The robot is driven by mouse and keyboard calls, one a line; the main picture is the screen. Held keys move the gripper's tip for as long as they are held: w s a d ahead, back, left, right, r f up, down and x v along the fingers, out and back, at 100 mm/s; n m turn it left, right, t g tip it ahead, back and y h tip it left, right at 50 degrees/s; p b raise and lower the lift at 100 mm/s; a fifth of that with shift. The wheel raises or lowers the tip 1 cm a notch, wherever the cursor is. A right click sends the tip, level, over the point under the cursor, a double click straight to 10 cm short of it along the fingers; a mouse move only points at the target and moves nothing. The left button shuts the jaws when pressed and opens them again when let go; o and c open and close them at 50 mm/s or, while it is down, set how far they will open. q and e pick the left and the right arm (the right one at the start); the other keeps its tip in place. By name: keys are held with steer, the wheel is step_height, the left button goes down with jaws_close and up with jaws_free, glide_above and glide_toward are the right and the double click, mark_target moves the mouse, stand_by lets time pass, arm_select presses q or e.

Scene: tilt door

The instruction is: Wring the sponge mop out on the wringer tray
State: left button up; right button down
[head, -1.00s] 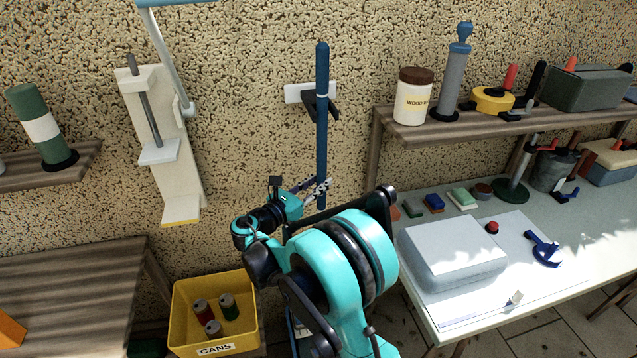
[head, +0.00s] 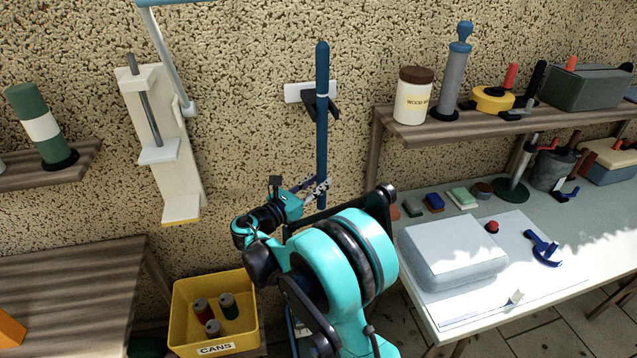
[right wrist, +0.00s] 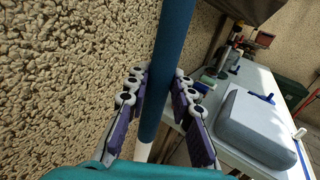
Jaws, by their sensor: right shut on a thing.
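The mop's long blue handle (head: 322,130) stands upright in front of the wall, against a white wall bracket (head: 298,93) with a dark clip. My right gripper (head: 318,188) is shut on the lower part of the handle. In the right wrist view the blue handle (right wrist: 168,60) runs between the fingers of the right gripper (right wrist: 158,95), and a white section shows below it. The sponge head and wringer tray cannot be made out; my right arm covers the area below the grip. My left gripper is not in view.
A yellow bin of cans (head: 213,315) stands below left of my arm. A worktable (head: 445,315) with a grey-white box (head: 453,252) is at the right, under a wooden shelf (head: 445,128). A white press-like fixture (head: 170,160) hangs on the wall at left.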

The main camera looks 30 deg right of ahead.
mark_target(318, 162)
stand_by(0.4)
steer(key=shift+r+p, duration=2.55)
steer(key=shift+r, duration=0.95)
steer(key=shift+f, duration=0.1)
